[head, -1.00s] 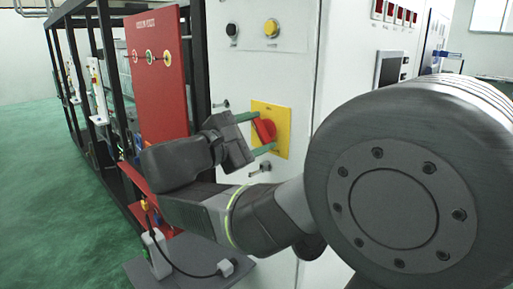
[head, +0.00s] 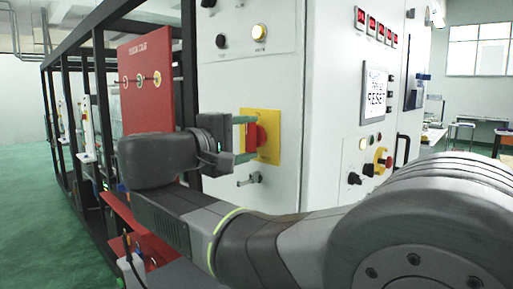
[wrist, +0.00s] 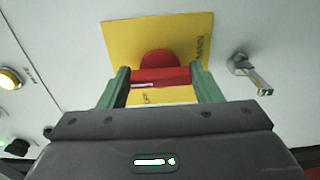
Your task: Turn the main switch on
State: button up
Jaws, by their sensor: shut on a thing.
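The main switch is a red rotary knob (head: 257,136) on a yellow plate (head: 273,150), on the light cabinet front. In the head view its grip stands upright. My gripper (head: 246,138) has its two green fingers one above the other, shut on the knob. The wrist view shows the red knob (wrist: 160,76) with a green finger at each end of its bar, and the word MAIN on the yellow plate (wrist: 117,38). Part of the plate's lettering is hidden by my gripper.
A metal handle (head: 249,179) sits just below the plate. A lit lamp (head: 259,32) and a black button (head: 221,41) are above. A red panel (head: 145,85) and black frame stand left. The screen (head: 375,97) and red displays (head: 370,26) at right are lit.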

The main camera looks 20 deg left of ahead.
dwell(0.5)
jog(key=o, duration=1)
jog(key=v, duration=1.4)
jog(key=shift+b, duration=0.3)
jog(key=shift+d, duration=0.1)
jog(key=x, duration=1.4)
jog(key=shift+p, duration=0.3)
jog(key=shift+s, duration=0.15)
